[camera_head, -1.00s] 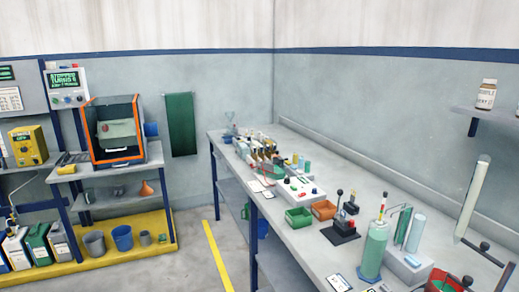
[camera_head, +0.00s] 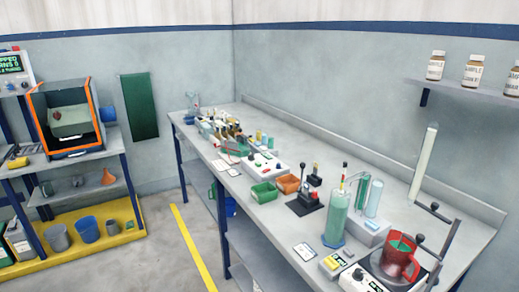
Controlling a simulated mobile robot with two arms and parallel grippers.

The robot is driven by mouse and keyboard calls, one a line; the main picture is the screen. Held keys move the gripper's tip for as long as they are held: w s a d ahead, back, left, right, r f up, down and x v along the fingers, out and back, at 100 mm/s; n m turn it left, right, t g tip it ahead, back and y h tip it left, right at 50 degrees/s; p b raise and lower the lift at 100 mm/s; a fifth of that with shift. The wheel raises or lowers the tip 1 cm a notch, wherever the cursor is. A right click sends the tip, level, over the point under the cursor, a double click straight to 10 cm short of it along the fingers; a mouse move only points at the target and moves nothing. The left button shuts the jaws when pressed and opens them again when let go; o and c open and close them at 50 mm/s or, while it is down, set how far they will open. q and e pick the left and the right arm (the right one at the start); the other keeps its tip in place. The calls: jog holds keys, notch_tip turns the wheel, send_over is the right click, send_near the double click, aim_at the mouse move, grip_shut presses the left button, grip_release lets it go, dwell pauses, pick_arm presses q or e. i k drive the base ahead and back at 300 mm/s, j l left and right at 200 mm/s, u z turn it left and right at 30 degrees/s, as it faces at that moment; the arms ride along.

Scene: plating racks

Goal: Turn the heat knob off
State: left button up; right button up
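A white hot plate unit (camera_head: 350,284) stands at the near right end of the grey workbench, cut off by the bottom edge of the picture. A small dark knob (camera_head: 358,274) shows on its front face; I cannot tell which way it points. A red beaker (camera_head: 399,262) with green contents stands on its dark top. Neither of my grippers is in view.
The long grey bench (camera_head: 262,217) runs along the right wall. A green cylinder (camera_head: 337,220), a black stand (camera_head: 307,203), and green (camera_head: 264,192) and orange bins stand on it. A shelf (camera_head: 460,92) holds bottles. Floor left of the bench is clear around a yellow line (camera_head: 192,245).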

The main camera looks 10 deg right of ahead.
aim_at(358, 275)
jog(key=z, duration=1.25)
